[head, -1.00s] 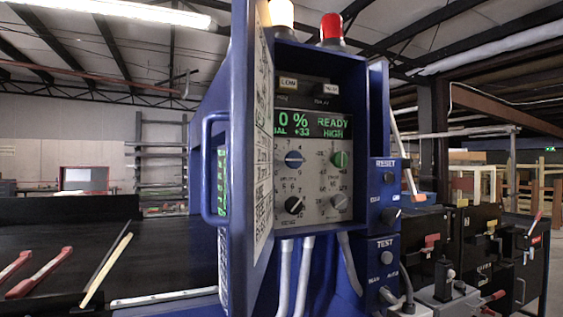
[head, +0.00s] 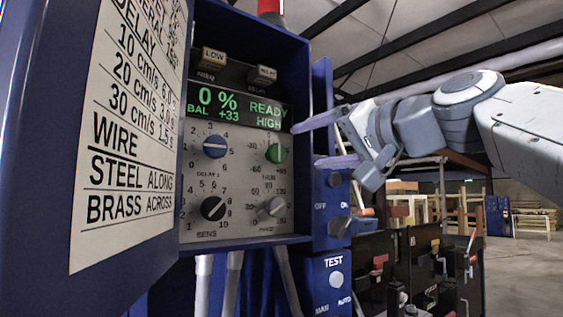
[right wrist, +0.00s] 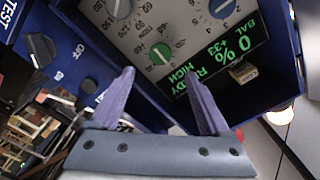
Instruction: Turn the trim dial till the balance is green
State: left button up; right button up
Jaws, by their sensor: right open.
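The green dial (head: 276,153), which looks like the trim dial though its label is blurred, is at the upper right of the control panel (head: 238,182). The display (head: 238,110) above reads 0 %, BAL +33, READY and HIGH in green letters. My right gripper (head: 305,145) is open and empty, in front and to the right of the green dial, its fingers pointing at the panel. In the right wrist view the green dial (right wrist: 160,54) shows between and beyond the fingertips (right wrist: 161,76), apart from them. My left gripper is not in view.
A blue dial (head: 215,145), a black dial (head: 213,208) and a grey dial (head: 275,207) share the panel. The open cabinet door (head: 130,130) stands at the left. A blue side box (head: 335,205) with switches is close below my right gripper.

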aim_at(279, 154)
jog(key=p+x, duration=0.3)
jog(key=x, duration=0.5)
jog(key=shift+w+a+r, duration=0.1)
jog(key=shift+w+a, duration=0.45)
jog(key=shift+w, duration=0.1)
grip_shut()
